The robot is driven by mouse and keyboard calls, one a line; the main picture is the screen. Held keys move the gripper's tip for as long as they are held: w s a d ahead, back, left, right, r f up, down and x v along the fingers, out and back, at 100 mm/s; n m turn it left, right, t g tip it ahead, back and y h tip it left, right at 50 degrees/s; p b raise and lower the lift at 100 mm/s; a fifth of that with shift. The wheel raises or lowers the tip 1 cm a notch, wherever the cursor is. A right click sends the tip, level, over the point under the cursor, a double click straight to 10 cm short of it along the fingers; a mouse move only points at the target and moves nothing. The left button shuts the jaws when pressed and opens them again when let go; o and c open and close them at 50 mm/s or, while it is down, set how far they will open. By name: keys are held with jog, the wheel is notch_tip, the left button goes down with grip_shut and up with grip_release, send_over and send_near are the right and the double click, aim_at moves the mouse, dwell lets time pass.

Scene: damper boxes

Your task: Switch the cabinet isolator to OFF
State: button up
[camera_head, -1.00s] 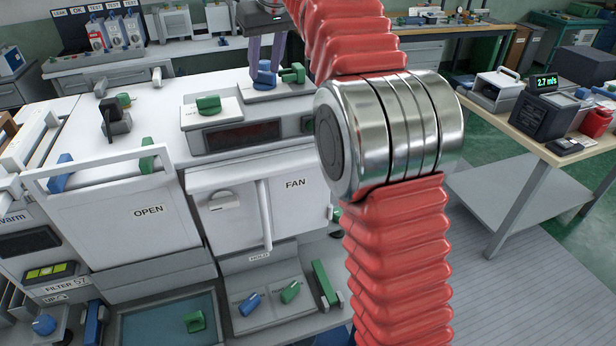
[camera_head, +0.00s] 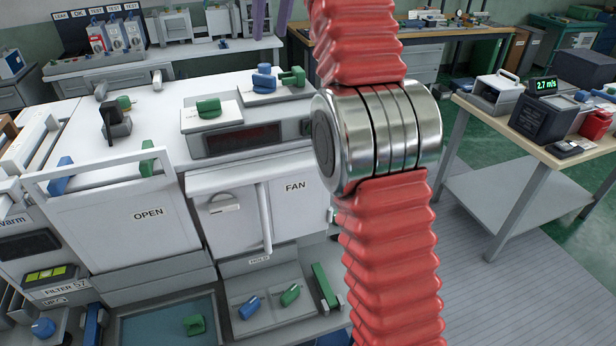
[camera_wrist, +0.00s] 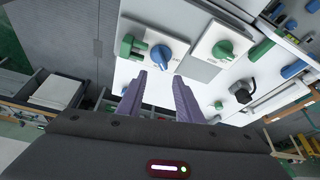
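A white plate (camera_head: 270,95) on the cabinet top carries a blue knob (camera_head: 264,77) and a green handle (camera_head: 292,76). In the wrist view the blue knob (camera_wrist: 161,57) lies just beyond my fingertips, with the green handle (camera_wrist: 132,46) beside it. My gripper (camera_wrist: 158,80) is open and empty, its purple fingers apart. In the head view my gripper (camera_head: 272,14) is at the top edge, above the blue knob and clear of it. A black rotary handle (camera_head: 115,115) and a green knob (camera_head: 208,106) stand farther left. I cannot read which control is labelled as isolator.
The cabinet front has an OPEN panel (camera_head: 120,225) with a raised bar and a FAN door (camera_head: 240,210). A lower panel (camera_head: 265,318) holds small blue and green handles. A side table (camera_head: 543,148) with instruments stands at right. My red arm covers the cabinet's right side.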

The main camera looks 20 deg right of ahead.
jog(key=shift+v, duration=0.8)
jog(key=shift+s+a+t, duration=0.1)
jog(key=shift+s+t, duration=0.15)
jog(key=shift+t, duration=0.25)
jog(key=shift+s+f+m, duration=0.25)
jog(key=shift+s+m, duration=0.05)
